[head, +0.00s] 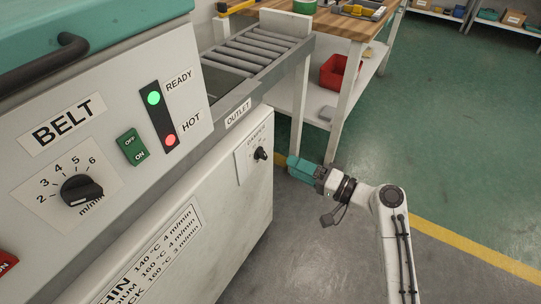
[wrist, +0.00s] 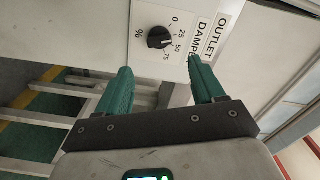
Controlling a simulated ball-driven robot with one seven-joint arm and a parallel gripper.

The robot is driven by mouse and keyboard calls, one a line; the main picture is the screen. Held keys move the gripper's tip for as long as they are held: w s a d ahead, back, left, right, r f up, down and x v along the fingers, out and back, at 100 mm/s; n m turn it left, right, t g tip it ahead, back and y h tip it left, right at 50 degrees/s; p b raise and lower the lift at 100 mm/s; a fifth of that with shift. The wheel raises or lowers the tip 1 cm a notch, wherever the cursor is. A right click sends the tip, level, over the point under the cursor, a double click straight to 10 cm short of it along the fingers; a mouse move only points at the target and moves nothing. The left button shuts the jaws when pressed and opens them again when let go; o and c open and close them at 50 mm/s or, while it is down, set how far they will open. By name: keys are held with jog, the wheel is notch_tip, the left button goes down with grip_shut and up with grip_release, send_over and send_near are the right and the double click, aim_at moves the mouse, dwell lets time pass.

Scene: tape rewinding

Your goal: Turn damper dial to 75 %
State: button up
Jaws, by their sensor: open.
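The damper dial is a small black knob on a white plate, on the machine's side below the outlet label in the head view (head: 261,153). In the wrist view the dial (wrist: 159,38) shows close up, with marks 0, 25, 50 and 75 and a % sign around it. Its white pointer line seems to lie on the 25 to 50 side; the exact reading is too small to tell. My gripper (wrist: 160,65) is open, with teal fingers spread wide and nothing between them. The dial lies beyond the fingertips, between their lines. In the head view my gripper (head: 291,166) is just right of the dial, apart from it.
The belt panel with its speed knob (head: 82,190), green switch (head: 132,147) and ready and hot lights fills the left. A roller outlet (head: 255,50) leads to a workbench (head: 350,24) with a red bin (head: 340,71) below. Open floor lies at the right.

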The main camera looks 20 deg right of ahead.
aim_at(262, 155)
jog(key=b+x, duration=0.1)
jog(key=x, duration=0.8)
jog(key=shift+s, duration=0.1)
jog(key=c, duration=1.1)
